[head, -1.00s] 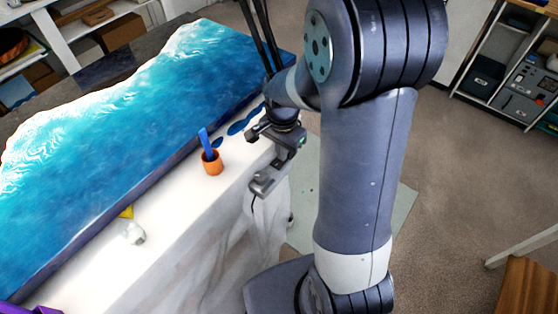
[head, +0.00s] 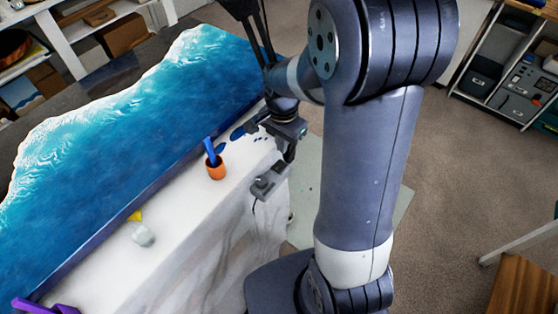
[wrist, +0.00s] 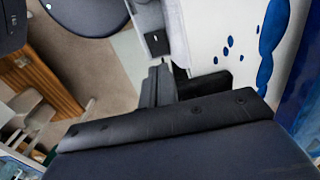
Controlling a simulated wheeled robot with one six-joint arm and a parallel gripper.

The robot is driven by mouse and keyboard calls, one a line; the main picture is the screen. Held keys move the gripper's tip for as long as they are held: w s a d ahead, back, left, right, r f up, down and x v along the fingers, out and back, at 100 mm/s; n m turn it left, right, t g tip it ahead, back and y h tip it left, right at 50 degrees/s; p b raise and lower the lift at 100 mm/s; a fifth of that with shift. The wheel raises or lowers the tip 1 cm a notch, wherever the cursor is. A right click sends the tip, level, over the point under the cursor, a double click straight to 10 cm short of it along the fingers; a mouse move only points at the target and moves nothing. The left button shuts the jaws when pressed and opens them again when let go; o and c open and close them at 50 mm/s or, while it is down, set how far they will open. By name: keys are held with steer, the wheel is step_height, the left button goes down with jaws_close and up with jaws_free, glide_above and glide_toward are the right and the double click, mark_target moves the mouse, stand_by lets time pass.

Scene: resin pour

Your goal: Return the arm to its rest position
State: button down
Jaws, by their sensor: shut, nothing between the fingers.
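My gripper (head: 287,128) hangs at the end of my folded arm, over the table's right edge in the head view. In the wrist view its dark fingers (wrist: 178,84) are together with nothing held. Below it, the white-covered table (wrist: 207,28) with blue spills fills the right side, and floor shows at left. My arm's thick grey link stands upright at the centre of the head view and hides part of the room behind it.
The blue-and-white resin slab (head: 130,130) lies on the table's far side. An orange cup (head: 216,170) with a blue stick stands before it. A grey device (head: 265,187) sits at the table's edge, close to my gripper. Open floor (head: 450,190) lies right.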

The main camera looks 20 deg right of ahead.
mark_target(282, 163)
steer(key=shift+r, duration=0.6)
steer(key=shift+f, duration=0.1)
step_height(282, 163, down, 7)
steer(key=b, duration=0.5)
